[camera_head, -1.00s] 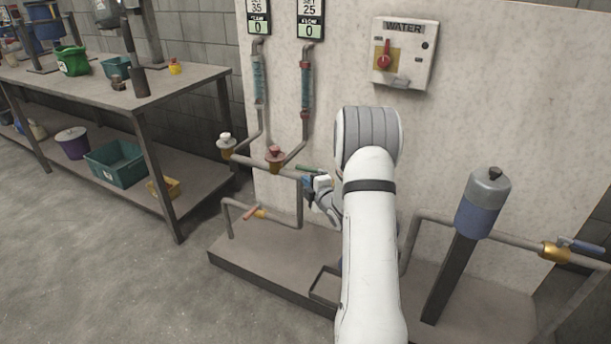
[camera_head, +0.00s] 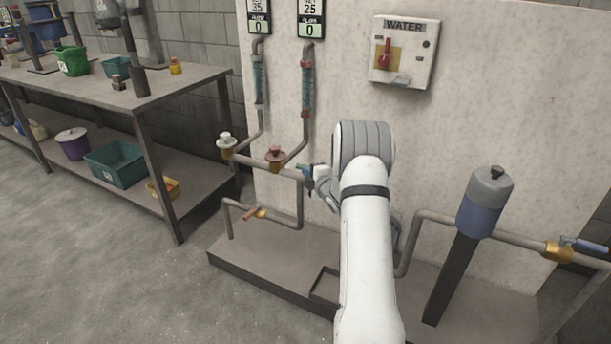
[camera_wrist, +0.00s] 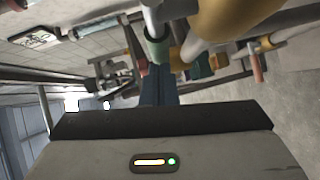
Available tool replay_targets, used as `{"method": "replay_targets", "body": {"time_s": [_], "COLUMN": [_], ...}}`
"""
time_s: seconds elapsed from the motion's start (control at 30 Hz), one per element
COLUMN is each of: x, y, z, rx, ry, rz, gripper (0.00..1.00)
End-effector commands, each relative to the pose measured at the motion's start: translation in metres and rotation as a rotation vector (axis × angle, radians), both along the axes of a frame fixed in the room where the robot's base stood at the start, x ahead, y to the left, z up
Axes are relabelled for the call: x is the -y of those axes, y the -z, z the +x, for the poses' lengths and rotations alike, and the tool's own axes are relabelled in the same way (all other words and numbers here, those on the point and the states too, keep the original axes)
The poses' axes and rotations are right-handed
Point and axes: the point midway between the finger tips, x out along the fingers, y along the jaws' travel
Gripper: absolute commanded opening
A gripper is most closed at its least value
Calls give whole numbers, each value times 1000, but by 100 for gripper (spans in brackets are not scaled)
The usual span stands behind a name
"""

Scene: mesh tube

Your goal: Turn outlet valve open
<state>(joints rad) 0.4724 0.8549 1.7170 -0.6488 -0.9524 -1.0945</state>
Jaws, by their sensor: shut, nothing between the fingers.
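My gripper (camera_head: 304,172) is at the middle pipe run, right of the red-topped valve (camera_head: 275,156). Its shut fingers (camera_wrist: 158,86) show in the wrist view with nothing between them. A metal lever with a green sleeve (camera_wrist: 157,51) lies just past the fingertips there; I cannot tell whether they touch. A yellow valve body (camera_wrist: 232,16) is close by at the upper right. In the head view my gripper hides the green lever. No label shows which valve is the outlet. An orange-handled valve (camera_head: 258,213) sits on the low pipe.
A white-topped valve (camera_head: 226,145) stands left of the red-topped one. A blue-handled valve (camera_head: 582,244) and a blue-grey cylinder (camera_head: 485,202) are on the right. The water switch box (camera_head: 404,52) hangs on the panel. A workbench (camera_head: 110,88) stands left, with open floor before it.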

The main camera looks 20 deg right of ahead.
Motion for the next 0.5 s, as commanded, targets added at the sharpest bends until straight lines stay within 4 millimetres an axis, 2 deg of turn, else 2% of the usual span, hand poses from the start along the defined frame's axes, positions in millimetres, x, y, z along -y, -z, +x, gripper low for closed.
{"method": "replay_targets", "body": {"time_s": [0.1, 0.5], "x": [4, 5], "y": [5, 1], "z": [6, 8], "rx": [1, 0], "ry": [0, 1], "rz": [-3, -1], "gripper": [0, 0]}}
